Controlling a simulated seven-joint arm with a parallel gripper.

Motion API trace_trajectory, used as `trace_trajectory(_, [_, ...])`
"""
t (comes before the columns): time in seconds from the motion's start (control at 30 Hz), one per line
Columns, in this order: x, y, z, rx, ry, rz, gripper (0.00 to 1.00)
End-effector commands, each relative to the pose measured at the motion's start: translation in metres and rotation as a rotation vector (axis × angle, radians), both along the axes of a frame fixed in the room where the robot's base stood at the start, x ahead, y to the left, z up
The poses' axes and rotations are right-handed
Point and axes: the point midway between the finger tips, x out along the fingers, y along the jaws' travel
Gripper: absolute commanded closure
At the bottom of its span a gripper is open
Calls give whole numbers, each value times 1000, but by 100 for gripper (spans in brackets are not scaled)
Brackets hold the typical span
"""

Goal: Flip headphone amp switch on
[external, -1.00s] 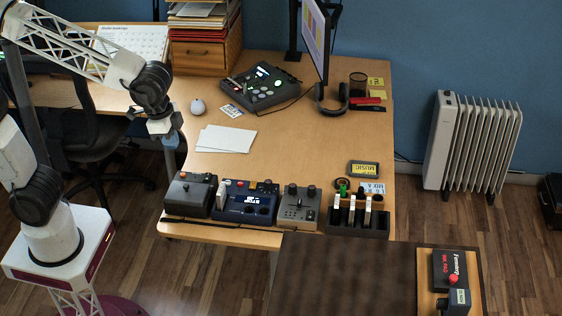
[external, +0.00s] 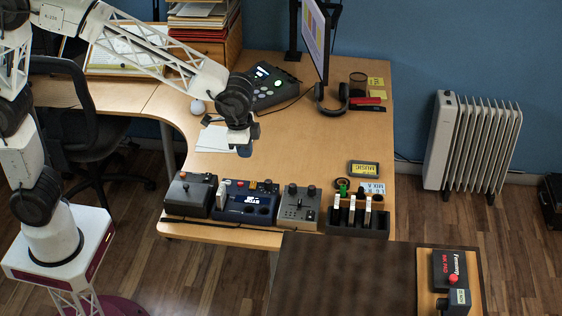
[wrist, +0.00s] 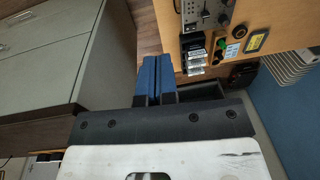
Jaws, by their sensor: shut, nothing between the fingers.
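The grey box also shows partly at the top of the wrist view (wrist: 207,14). My gripper (external: 244,151) is above the desk behind the row, not touching it. In the wrist view its blue fingers (wrist: 157,75) are together and empty.
A black holder with white upright pieces (external: 357,218) stands right of the row, with a green item (external: 343,187) and a MUSIC-labelled box (external: 363,169) behind. White papers (external: 211,140) lie near my gripper. The desk's right middle is clear.

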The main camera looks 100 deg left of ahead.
Motion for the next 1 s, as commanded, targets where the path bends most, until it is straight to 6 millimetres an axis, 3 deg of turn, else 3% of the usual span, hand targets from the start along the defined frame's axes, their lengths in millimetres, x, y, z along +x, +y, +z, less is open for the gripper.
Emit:
trace_trajectory(0.5, [87, 43, -59, 17, 41, 5, 100])
trace_trajectory(1.0, [157, 85, -128, 31, 77, 7, 100])
